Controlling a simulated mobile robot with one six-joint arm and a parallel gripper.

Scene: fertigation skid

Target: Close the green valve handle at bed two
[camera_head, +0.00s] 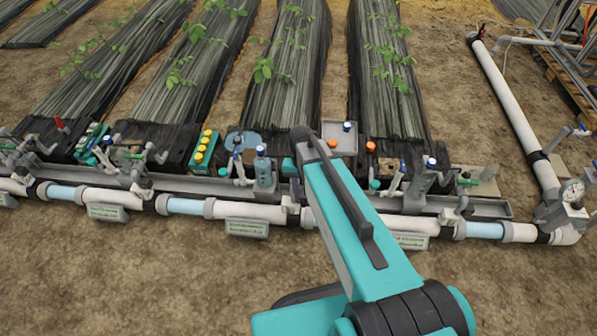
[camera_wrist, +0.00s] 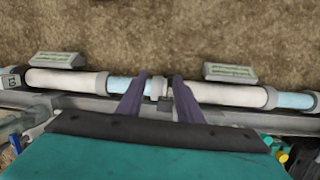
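A green valve handle (camera_head: 468,182) sits on the valve at the right end of the pipe row. Another small greenish handle (camera_head: 135,156) shows at a valve on the left. The sign lettering is too small to read, so I cannot tell which handle belongs to bed two. My gripper (camera_wrist: 160,84) is open, its two dark purple fingers apart. Between them shows a pale pipe coupling with a dark grey fitting (camera_wrist: 165,103); I cannot tell whether they touch. In the head view my arm hides the gripper and part of the pipe. No green handle is discernible in the wrist view.
The white and light blue pipe (camera_head: 260,212) runs along a grey trough (camera_head: 220,188). Label plates (camera_head: 247,227) stand before it. A red handle (camera_head: 60,125), a yellow-capped green box (camera_head: 205,146) and bottles (camera_head: 263,168) stand behind. Bare soil in front is clear.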

